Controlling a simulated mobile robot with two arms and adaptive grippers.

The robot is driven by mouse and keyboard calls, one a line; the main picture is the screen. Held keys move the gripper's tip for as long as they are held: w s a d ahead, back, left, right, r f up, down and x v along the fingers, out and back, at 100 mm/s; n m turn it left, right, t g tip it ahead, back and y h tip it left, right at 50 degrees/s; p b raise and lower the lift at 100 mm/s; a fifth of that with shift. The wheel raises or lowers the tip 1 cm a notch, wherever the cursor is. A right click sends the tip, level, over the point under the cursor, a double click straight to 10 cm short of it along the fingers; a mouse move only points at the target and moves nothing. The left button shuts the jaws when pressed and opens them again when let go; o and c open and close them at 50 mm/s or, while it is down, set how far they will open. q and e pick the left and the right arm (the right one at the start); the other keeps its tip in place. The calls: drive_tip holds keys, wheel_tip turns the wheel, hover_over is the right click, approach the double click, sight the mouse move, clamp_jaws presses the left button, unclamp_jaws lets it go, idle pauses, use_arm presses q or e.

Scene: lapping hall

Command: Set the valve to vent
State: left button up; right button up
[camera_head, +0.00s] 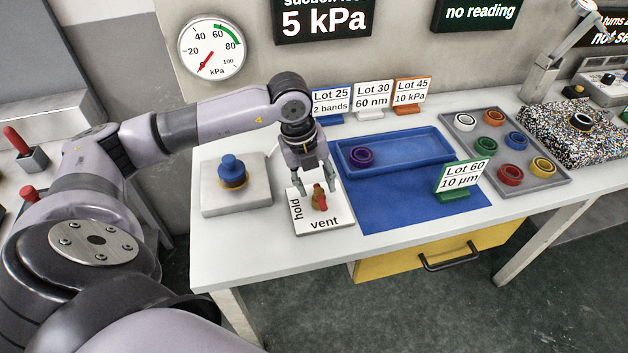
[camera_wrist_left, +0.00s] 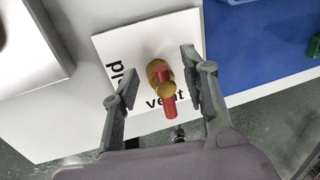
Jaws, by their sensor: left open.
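The valve is a brass body with a red handle (camera_head: 320,200) on a white plate (camera_head: 334,211) marked "hold" at its left side and "vent" at its front edge. The handle points toward the "vent" word. In the left wrist view the red handle (camera_wrist_left: 169,105) also points at "vent", partly covering the word. My left gripper (camera_head: 319,174) is open and points down just above the valve. In the left wrist view its fingers (camera_wrist_left: 159,72) lie on either side of the brass body, with nothing held. Whether they touch the valve is unclear. My right gripper is not in view.
A blue knob (camera_head: 232,170) on a grey block stands left of the plate. A blue tray (camera_head: 412,163) with a purple ring lies to the right on a blue mat (camera_head: 385,208). A dial gauge (camera_head: 212,48) and a "5 kPa" display (camera_head: 324,20) are on the wall.

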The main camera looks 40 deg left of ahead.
use_arm(q)
wheel_tip(320, 180, up, 12)
drive_tip(key=s+a, duration=0.1)
drive_tip(key=shift+s+a+f, duration=0.15)
drive_tip(key=shift+s+a, duration=0.1)
drive_tip(key=shift+s, duration=0.15)
idle(0.4)
